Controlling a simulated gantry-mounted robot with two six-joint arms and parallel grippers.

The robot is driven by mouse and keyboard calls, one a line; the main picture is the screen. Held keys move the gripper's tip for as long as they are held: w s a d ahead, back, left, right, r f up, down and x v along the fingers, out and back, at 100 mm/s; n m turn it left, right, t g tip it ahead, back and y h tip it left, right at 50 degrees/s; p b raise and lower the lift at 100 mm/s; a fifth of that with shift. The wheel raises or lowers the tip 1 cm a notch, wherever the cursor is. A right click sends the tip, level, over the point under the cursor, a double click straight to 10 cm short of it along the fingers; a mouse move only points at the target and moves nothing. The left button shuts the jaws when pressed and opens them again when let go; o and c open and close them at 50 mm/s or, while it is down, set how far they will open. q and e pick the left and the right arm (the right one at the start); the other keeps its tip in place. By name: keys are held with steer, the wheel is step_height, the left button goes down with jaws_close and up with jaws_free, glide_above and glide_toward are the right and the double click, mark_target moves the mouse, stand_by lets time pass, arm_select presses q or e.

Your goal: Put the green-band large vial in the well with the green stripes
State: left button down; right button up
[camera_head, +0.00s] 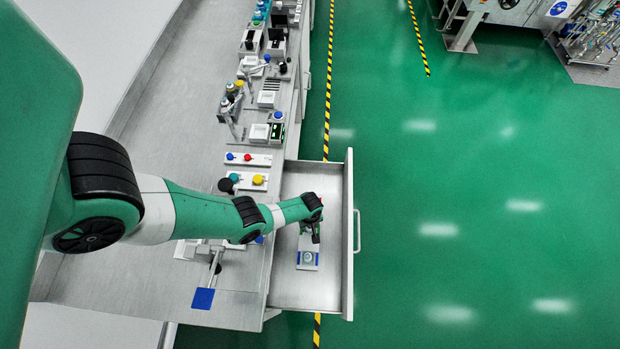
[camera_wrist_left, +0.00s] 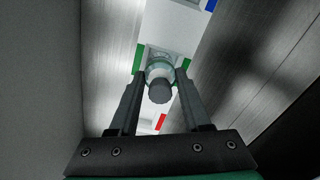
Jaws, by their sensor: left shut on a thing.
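My left gripper (camera_head: 314,238) reaches down into the open drawer over a white rack (camera_head: 307,265). In the left wrist view, the left gripper (camera_wrist_left: 160,88) is shut on a vial with a dark grey cap (camera_wrist_left: 158,92) and clear, greenish glass below it. The vial's band is not clear. The vial lines up between the two green stripes (camera_wrist_left: 138,60) of the rack's well. I cannot tell how deep it sits in or above that well. A red stripe (camera_wrist_left: 161,121) and a blue stripe (camera_wrist_left: 210,5) mark other parts of the rack.
A blue square (camera_head: 203,298) lies at the bench's front.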

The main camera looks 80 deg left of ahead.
arm_select(q)
steer(key=shift+f, duration=0.25)
steer(key=shift+c, duration=1.8)
jaws_free()
steer(key=shift+r, duration=0.1)
step_height(320, 180, up, 12)
steer(key=p, duration=1.2)
steer(key=shift+r, duration=0.2)
